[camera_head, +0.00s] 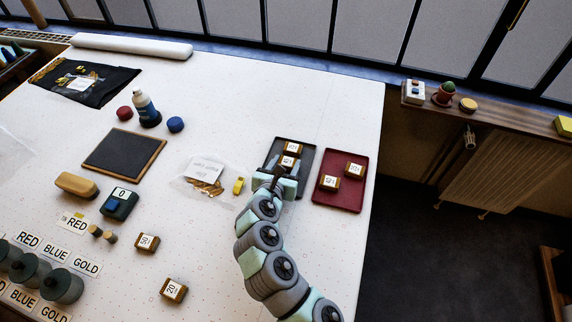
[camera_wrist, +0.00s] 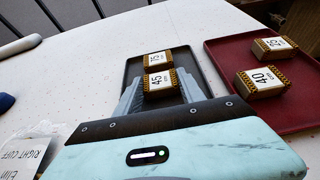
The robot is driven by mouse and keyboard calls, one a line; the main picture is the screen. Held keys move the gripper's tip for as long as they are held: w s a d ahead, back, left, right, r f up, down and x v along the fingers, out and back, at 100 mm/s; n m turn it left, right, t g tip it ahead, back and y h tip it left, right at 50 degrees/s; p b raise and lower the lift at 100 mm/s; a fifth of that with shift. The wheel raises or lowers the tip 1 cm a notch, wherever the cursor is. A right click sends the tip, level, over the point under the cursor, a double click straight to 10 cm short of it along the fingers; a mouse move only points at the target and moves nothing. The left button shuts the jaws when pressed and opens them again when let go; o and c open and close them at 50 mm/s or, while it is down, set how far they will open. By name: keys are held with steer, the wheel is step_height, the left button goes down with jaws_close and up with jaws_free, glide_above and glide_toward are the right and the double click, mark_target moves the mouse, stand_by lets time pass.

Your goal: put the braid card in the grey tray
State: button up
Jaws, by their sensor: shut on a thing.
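The grey tray (camera_head: 305,163) lies on the white table to the left of a red tray (camera_head: 338,201). My gripper (camera_head: 279,168) is over the grey tray, with its fingers closed on the sides of a braid card marked 45 (camera_wrist: 159,84). The held card is inside the tray's outline, low; I cannot tell whether it touches the floor. Another braid card (camera_head: 293,147), its number hard to read, sits in the grey tray just behind it. The red tray holds two braid cards, marked 40 (camera_wrist: 262,82) and 25 (camera_wrist: 274,46).
Braid cards marked 50 (camera_head: 147,242) and 20 (camera_head: 174,290) lie on the front of the table. A clear bag with a label (camera_head: 207,170) and a small yellow item (camera_head: 238,186) lie left of the grey tray. The table behind the trays is clear.

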steer(key=o, duration=1.3)
steer(key=shift+f, duration=0.1)
steer(key=shift+r, duration=0.25)
steer(key=shift+s+a+r, duration=0.15)
steer(key=shift+s+r, duration=0.05)
steer(key=shift+s, duration=0.15)
steer(key=p+v, duration=0.1)
steer(key=v, duration=1)
steer(key=shift+p, duration=0.4)
steer(key=shift+f, duration=0.1)
